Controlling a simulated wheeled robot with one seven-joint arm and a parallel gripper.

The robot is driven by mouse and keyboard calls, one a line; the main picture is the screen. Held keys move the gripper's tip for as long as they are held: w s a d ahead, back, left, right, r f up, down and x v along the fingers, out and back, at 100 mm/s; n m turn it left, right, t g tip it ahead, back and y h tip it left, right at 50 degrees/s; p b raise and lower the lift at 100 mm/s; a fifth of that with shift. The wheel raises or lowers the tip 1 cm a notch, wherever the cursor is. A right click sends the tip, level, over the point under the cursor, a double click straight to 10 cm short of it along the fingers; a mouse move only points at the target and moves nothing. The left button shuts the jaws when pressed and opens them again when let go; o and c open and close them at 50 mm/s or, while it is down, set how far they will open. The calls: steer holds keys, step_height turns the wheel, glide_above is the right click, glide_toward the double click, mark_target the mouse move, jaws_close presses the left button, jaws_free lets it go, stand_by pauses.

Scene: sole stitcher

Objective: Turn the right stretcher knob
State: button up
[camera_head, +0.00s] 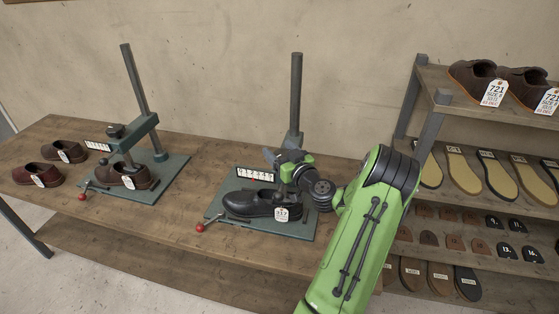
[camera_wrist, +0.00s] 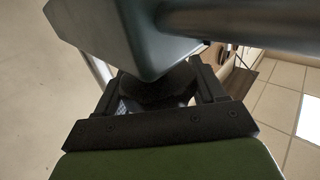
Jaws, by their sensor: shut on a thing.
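The right stretcher (camera_head: 295,95) stands on a teal base plate on the wooden bench, with a tall grey post. A black shoe (camera_head: 250,204) with a white tag sits on its plate, below the arm of the stretcher. My gripper (camera_head: 273,156) is at the top of the stretcher's arm, above the shoe, and covers the knob in the head view. In the wrist view, a dark knob (camera_wrist: 150,88) sits between the two fingers of my gripper (camera_wrist: 157,92), which are shut on it. The stretcher's grey arm block fills the upper part of that view.
The left stretcher (camera_head: 135,80) holds a brown shoe (camera_head: 125,177) and has a black knob on top. Brown shoes stand at the bench's left end. Red-balled levers (camera_head: 200,227) stick out in front of both plates. A shelf rack (camera_head: 432,75) with shoes and soles stands close on the right.

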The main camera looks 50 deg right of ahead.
steer(key=shift+d+m+g+h+b, duration=0.1)
steer(key=shift+m+g+h+b, duration=0.6)
steer(key=shift+m+h+b, duration=0.5)
steer(key=shift+h, duration=0.3)
steer(key=o, duration=1)
steer(key=shift+c, duration=0.2)
steer(key=shift+s, duration=0.1)
steer(key=shift+s+f+b, duration=0.1)
steer(key=shift+s+b, duration=0.15)
steer(key=shift+b, duration=0.25)
steer(key=b+v, duration=1.1)
steer(key=v, duration=0.4)
steer(key=shift+a, duration=0.25)
